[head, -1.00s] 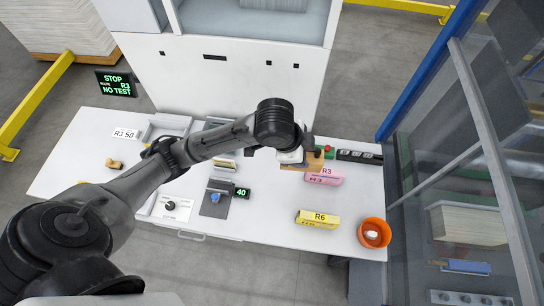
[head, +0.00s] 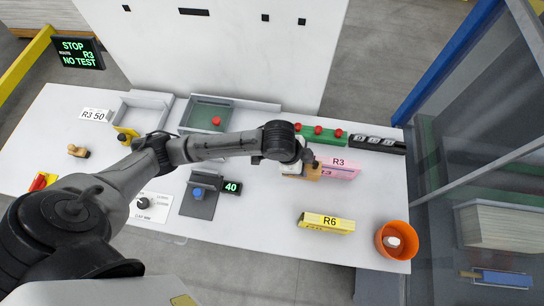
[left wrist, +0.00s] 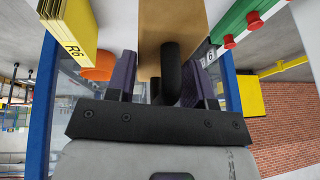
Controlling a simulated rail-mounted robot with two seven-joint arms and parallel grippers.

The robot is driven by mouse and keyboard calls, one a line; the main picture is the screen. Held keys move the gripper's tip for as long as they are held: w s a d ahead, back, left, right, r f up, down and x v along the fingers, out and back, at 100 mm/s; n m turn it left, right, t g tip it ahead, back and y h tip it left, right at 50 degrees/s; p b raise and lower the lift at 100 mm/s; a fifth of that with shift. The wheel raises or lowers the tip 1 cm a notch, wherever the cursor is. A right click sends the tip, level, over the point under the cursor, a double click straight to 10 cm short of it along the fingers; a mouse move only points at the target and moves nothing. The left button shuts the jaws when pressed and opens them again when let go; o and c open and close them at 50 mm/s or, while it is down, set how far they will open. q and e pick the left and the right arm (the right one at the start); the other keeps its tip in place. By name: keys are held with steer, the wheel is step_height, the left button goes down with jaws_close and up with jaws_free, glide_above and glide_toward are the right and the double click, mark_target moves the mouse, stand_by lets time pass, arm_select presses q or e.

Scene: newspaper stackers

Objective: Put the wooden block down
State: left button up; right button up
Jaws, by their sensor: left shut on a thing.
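The wooden block (head: 311,173) is tan and sits in my left gripper (head: 302,166), just left of the pink R3 bundle (head: 340,169) in the head view. My arm covers part of the block. I cannot tell whether the block touches the white table (head: 270,215). My right gripper is out of view.
A green strip with red knobs (head: 320,133) and a black counter box (head: 375,144) stand behind. The yellow R6 bundle (head: 326,222) and an orange bowl (head: 392,240) are nearer the front. Bare tabletop lies between the 40 display (head: 232,187) and the R6 bundle.

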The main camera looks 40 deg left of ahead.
arm_select(q)
steer(key=shift+s+a+f, duration=0.15)
steer(key=shift+a+f, duration=5.55)
steer(key=shift+a, duration=0.05)
steer(key=o, duration=1.2)
steer(key=shift+f, duration=0.1)
